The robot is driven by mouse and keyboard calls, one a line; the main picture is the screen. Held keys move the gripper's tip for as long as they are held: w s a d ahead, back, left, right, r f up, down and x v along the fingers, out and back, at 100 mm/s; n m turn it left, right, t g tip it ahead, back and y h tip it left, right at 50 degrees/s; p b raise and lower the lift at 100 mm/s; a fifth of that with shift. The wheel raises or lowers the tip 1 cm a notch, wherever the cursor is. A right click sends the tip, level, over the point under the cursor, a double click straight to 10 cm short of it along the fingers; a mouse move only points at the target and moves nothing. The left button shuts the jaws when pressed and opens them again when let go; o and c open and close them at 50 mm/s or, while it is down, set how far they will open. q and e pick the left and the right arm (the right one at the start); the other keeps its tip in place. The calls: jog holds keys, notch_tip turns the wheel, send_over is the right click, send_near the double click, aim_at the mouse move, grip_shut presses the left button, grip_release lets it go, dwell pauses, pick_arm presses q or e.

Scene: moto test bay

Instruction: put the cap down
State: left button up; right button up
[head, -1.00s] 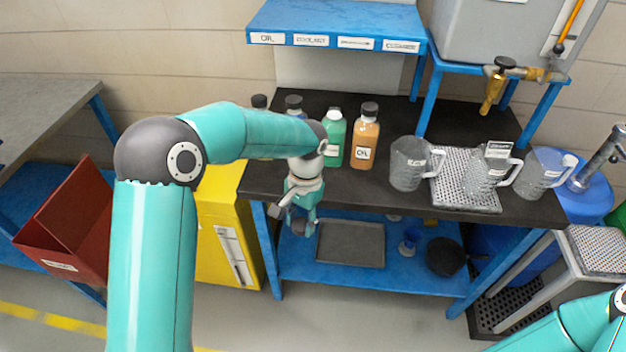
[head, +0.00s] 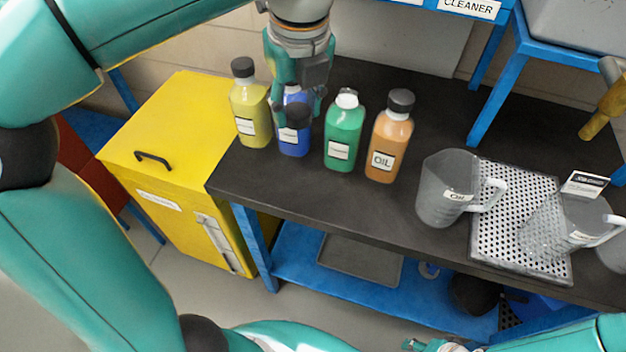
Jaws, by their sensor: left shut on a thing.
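My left gripper (head: 294,104) points down over the bench, in front of the blue bottle (head: 294,145). It is shut on a dark cap (head: 294,115), held between the fingertips above the bench top. Gripper and cap hide the upper part of the blue bottle, so its own top cannot be made out. The green bottle (head: 343,140) stands just right of it with a bare whitish neck and no cap. The yellow bottle (head: 250,115) and the orange oil bottle (head: 389,145) wear dark caps. A small part of my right gripper (head: 430,345) seems to show at the bottom edge; its jaws are unclear.
The black bench top (head: 310,190) is clear in front of the bottles. A clear jug (head: 445,188) stands to their right, beside a perforated tray (head: 510,200) with another jug (head: 560,228) on it. A yellow cabinet (head: 175,140) stands left of the bench.

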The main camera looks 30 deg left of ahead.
aim_at(301, 192)
pick_arm(q)
notch_tip(301, 192, down, 20)
jog(key=b, duration=0.4)
jog(key=shift+r, duration=0.25)
jog(key=shift+f, duration=0.15)
jog(key=o, duration=0.7)
jog(key=shift+o, duration=0.2)
jog(key=shift+r, duration=0.25)
notch_tip(301, 192, up, 12)
jog(key=s+d+p, duration=0.1)
jog(key=p, duration=0.1)
jog(key=shift+d+f, duration=0.15)
jog(key=shift+d, duration=0.1)
